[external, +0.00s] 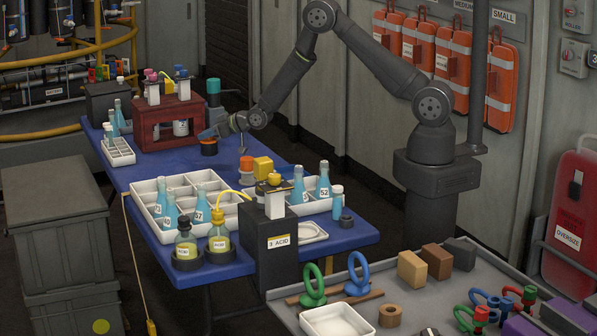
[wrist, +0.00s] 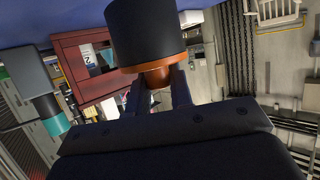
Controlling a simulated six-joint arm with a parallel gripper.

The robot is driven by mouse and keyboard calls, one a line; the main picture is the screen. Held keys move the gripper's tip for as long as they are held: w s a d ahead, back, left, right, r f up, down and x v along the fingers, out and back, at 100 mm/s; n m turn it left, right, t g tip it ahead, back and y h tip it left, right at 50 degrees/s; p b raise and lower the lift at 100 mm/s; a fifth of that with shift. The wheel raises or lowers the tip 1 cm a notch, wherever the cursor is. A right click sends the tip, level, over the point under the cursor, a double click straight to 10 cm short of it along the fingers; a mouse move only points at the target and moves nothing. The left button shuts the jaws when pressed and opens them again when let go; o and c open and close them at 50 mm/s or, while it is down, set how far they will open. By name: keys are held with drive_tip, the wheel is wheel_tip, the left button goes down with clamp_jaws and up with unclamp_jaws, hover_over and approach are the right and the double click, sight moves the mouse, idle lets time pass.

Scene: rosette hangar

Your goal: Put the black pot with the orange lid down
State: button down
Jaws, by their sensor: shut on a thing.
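The black pot (external: 209,149) with the orange lid hangs upright below my gripper (external: 214,133) at the back of the blue table (external: 190,158), just right of the red rack. In the wrist view, the pot's dark body (wrist: 147,32) fills the upper middle, and its orange lid (wrist: 156,76) sits between my two fingers (wrist: 160,92). My gripper is shut on the lid. The pot is close to the tabletop, but I cannot tell whether its base touches it. The pot's underside is hidden.
The red rack (external: 137,134) stands close left of the pot, with bottles in it. White divided trays (external: 150,203) with blue flasks lie nearer. Bare table shows in front of the pot.

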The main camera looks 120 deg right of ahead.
drive_tip(key=s+d+r, duration=0.3)
drive_tip(key=s+r, duration=0.3)
drive_tip(key=s, duration=0.4)
drive_tip(key=d, duration=1)
drive_tip(key=shift+w+a+f, duration=0.3)
drive_tip(key=shift+w+f, duration=1.4)
drive_tip(key=shift+w, duration=0.3)
drive_tip(key=shift+w+a+f, duration=0.3)
drive_tip(key=shift+w+f, duration=1.35)
drive_tip(key=shift+w, duration=0.3)
drive_tip(key=shift+w+a+f, duration=0.3)
drive_tip(key=shift+w+f, duration=1.4)
drive_tip(key=shift+w, duration=0.3)
drive_tip(key=shift+f, duration=0.15)
drive_tip(key=c, duration=1.3)
unclamp_jaws()
